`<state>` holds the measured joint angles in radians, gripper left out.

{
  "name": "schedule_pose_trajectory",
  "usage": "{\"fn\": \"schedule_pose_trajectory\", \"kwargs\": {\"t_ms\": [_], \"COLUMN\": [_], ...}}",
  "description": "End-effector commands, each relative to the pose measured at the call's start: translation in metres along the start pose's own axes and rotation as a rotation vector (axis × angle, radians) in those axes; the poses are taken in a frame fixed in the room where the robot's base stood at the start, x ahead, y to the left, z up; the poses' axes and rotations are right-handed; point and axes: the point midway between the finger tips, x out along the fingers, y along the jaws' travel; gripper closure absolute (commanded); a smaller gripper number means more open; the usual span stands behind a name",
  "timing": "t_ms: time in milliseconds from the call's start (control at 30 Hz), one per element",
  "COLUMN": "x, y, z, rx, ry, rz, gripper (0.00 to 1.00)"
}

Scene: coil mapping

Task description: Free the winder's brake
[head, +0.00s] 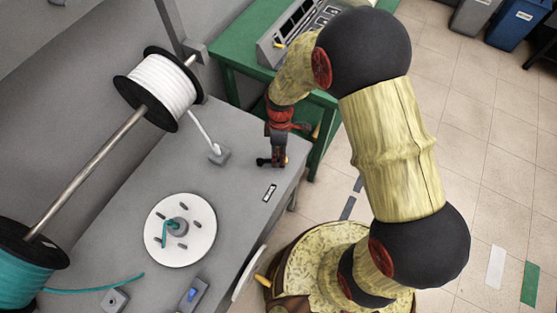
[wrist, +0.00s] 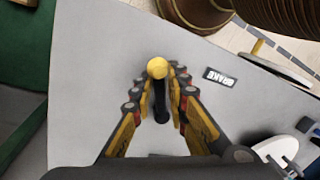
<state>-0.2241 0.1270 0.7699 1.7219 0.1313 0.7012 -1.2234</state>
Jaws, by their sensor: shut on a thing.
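My gripper (wrist: 160,80) is shut on the brake lever in the wrist view. The lever has a yellow ball knob (wrist: 157,68) and a black shaft (wrist: 161,103), which lies between the two fingers. In the head view my gripper (head: 271,160) is low over the right part of the grey bench, and hides most of the lever. The BRAKE label (wrist: 220,77) lies on the bench beside the lever; it also shows in the head view (head: 269,193). The winder's white disc (head: 183,246), with several dark pegs, lies on the bench front-left of my gripper.
A white spool (head: 162,84) and a teal spool (head: 22,280) sit on a rod (head: 88,172) at the left. A blue switch (head: 192,294) is near the front. A white crank wheel (head: 248,272) is at the bench's right edge. A green table (head: 236,48) stands behind.

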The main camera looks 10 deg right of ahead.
Motion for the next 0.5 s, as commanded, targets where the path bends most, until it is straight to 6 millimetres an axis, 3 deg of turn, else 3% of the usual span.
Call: {"fn": "schedule_pose_trajectory", "kwargs": {"t_ms": [500], "x": [-0.008], "y": [0.031], "z": [-0.011], "rx": [-0.483], "ry": [-0.095], "rz": [0.001], "gripper": [1.0]}}
